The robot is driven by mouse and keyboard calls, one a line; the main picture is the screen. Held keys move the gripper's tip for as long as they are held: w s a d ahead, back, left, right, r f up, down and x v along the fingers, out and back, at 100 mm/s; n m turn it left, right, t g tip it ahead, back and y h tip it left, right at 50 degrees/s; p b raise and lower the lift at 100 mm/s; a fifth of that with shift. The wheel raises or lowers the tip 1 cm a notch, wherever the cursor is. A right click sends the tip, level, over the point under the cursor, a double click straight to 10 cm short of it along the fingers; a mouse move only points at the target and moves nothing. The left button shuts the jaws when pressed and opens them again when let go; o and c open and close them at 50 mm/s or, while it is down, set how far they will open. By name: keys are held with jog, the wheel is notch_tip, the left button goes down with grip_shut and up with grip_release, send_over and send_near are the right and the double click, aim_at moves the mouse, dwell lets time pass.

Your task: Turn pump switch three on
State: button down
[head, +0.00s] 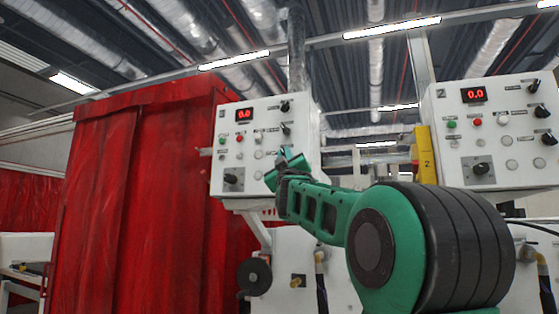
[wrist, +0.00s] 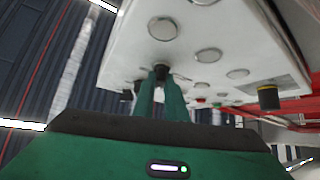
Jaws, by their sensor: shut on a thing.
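The left white control panel (head: 262,190) carries a column of small black switch knobs at its right side. An upper knob (head: 285,106) and a middle knob (head: 286,129) show in the head view. My gripper (head: 284,160) is at the panel's lower right and hides the switch there. In the wrist view my gripper (wrist: 160,92) has both fingers closed around a small black switch knob (wrist: 161,71) on the panel face. Other black knobs (wrist: 138,86) lie just beyond it. The labels are too small to read, so I cannot tell the switch's number or setting.
A larger black knob (head: 232,177) sits at the panel's lower left, near round buttons and a red 0.0 display (head: 244,115). A second panel (head: 500,130) stands to the right, with a yellow post (head: 426,155) beside it. A red curtain (head: 140,200) hangs left.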

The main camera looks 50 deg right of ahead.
jog(key=m+g+h, duration=0.2)
jog(key=m+g, duration=0.4)
jog(key=m, duration=0.2)
jog(key=w+m+g+h, duration=0.1)
jog(key=m+g+h, duration=0.2)
jog(key=m+g, duration=0.4)
jog(key=m+g+h, duration=0.2)
jog(key=m+g, duration=0.5)
jog(key=m, duration=0.2)
jog(key=shift+w+a+f+h, duration=0.1)
jog(key=shift+w+a+h, duration=0.05)
jog(key=shift+a+h, duration=0.15)
jog(key=shift+m, duration=0.5)
jog(key=c, duration=1.8)
grip_release()
jog(key=v, duration=1)
jog(key=shift+w+a+f, duration=0.2)
jog(key=shift+a, duration=0.1)
